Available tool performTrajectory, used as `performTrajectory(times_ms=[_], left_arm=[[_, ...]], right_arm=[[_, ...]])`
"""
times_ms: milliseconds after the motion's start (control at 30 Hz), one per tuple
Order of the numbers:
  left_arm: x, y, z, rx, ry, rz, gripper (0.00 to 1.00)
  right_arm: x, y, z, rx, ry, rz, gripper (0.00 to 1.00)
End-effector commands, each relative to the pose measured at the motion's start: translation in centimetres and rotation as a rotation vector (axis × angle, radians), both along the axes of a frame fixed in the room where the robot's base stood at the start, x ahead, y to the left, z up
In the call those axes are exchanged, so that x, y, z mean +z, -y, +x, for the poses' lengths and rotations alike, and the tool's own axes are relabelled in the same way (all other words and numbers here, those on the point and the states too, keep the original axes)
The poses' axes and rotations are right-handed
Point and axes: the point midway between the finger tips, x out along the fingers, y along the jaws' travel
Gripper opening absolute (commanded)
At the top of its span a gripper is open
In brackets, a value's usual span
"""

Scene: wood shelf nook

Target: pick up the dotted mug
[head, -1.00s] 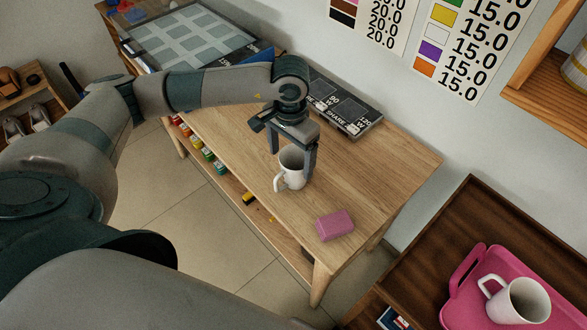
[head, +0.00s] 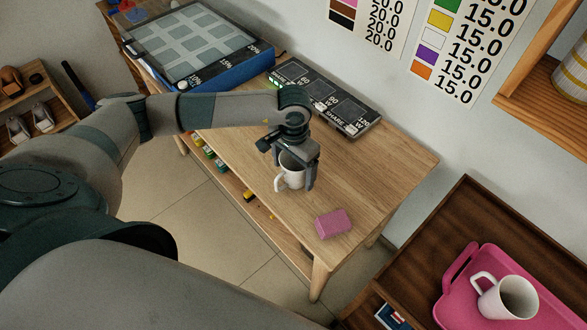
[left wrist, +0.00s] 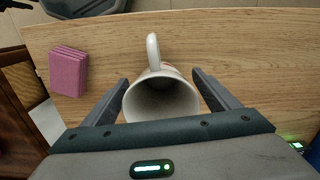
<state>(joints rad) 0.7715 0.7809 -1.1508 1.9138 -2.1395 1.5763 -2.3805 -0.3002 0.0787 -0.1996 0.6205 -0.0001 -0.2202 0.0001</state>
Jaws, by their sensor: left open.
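A white mug (head: 290,172) stands upright on the wooden table, with its handle toward the table's front edge. In the left wrist view the mug (left wrist: 162,98) shows its open mouth and a small reddish mark near the handle; I cannot make out dots. My left gripper (head: 291,169) points down over it. In the left wrist view the left gripper (left wrist: 160,82) is open, with one finger on each side of the mug and gaps between. A second white mug (head: 507,298) stands on a pink tray at the lower right, without visible dots. My right gripper is not in view.
A pink block (head: 333,223) lies on the table (head: 385,165) near the mug. A black panel (head: 325,97) and a blue-sided display case (head: 195,45) stand behind. The pink tray (head: 460,268) rests on a dark wooden unit. A yellow-patterned vessel (head: 573,75) sits on the wall shelf.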

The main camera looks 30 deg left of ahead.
Motion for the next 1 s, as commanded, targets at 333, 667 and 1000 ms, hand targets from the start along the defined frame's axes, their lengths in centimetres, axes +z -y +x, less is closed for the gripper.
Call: performTrajectory(times_ms=[333,667,1000], left_arm=[[-0.06,0.01,0.03,0.0,0.001,0.0,0.82],[-0.04,-0.01,0.03,0.0,0.001,0.0,0.29],[0.17,-0.01,0.11,0.0,0.002,0.0,0.26]], right_arm=[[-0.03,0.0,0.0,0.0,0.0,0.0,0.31],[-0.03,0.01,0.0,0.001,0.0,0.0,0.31],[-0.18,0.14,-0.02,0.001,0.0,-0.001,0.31]])
